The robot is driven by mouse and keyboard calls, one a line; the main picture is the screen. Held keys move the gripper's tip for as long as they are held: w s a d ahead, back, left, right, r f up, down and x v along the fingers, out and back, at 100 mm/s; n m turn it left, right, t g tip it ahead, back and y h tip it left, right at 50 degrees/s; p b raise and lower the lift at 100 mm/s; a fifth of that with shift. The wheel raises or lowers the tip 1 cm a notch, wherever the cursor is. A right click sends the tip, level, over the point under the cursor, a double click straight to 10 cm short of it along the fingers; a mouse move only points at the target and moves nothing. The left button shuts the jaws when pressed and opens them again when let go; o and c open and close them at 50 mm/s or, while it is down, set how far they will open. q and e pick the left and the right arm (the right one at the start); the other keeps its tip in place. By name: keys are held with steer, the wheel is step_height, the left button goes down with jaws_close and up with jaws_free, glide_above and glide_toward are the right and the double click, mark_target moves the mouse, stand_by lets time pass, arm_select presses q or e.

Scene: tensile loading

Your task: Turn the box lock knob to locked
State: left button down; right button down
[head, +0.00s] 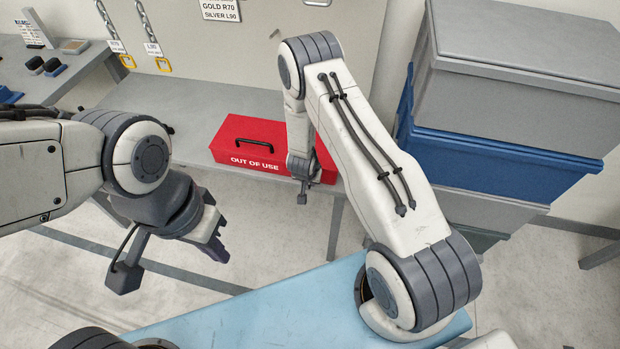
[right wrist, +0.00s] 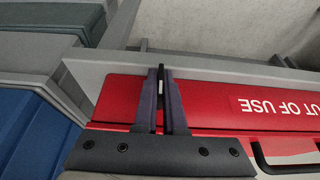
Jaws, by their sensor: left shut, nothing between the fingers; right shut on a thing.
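A red box (head: 258,132) marked "OUT OF USE", with a black handle, sits on the grey bench. It also shows in the right wrist view (right wrist: 208,92), with its lettering upside down. My right gripper (head: 303,194) is at the box's front, near its right end. In the right wrist view its dark fingers (right wrist: 161,80) are shut on a small part at the box's front, taken to be the lock knob. A pale bit (right wrist: 160,86) shows between the fingers; the knob's angle cannot be read. My left gripper (head: 214,240) is shut and empty, left of and nearer than the box.
Two chains with yellow hooks (head: 163,64) hang on the back panel.

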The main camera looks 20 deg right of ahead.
steer(key=shift+w, duration=0.1)
stand_by(0.4)
steer(key=c, duration=1)
jaws_free()
steer(key=shift+r, duration=0.1)
steer(key=v, duration=1)
steer(key=shift+a, duration=0.2)
steer(key=shift+r, duration=0.1)
